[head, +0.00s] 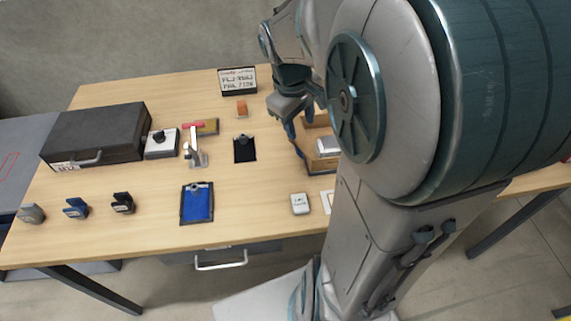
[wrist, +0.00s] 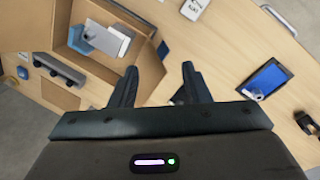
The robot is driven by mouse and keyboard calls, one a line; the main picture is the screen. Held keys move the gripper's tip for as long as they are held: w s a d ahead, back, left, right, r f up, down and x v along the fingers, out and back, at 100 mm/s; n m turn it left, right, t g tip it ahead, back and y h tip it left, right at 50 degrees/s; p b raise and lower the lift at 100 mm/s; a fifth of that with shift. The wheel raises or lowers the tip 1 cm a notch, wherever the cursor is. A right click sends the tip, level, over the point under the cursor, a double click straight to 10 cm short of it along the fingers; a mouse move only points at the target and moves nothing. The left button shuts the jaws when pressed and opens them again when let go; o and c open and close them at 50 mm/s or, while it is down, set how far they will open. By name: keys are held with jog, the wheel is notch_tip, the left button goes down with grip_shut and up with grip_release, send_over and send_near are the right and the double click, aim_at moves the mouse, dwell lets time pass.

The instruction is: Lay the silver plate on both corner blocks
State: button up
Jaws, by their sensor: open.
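A silver-grey plate-like piece (wrist: 100,38) lies in or on an open wooden tray (wrist: 75,62) in the wrist view, with a paler flat piece against its right side. In the head view the same silver piece (head: 329,146) shows at the tray, partly hidden behind my arm. My gripper (wrist: 158,86) is open and empty; its fingers are apart from the silver piece, below and right of it in the wrist view. In the head view my gripper (head: 299,121) hangs by the tray's left side. I cannot make out the corner blocks for certain.
A small white box (head: 299,204) lies near the front edge. The wood between the pad and blue plate is clear.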

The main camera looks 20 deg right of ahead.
jog(key=s+a+m+t+y, duration=0.2)
jog(key=s+a+m, duration=0.2)
jog(key=s+a, duration=0.4)
jog(key=s, duration=0.3)
jog(key=shift+r, duration=0.2)
jog(key=shift+w, duration=0.1)
jog(key=shift+c, duration=0.7)
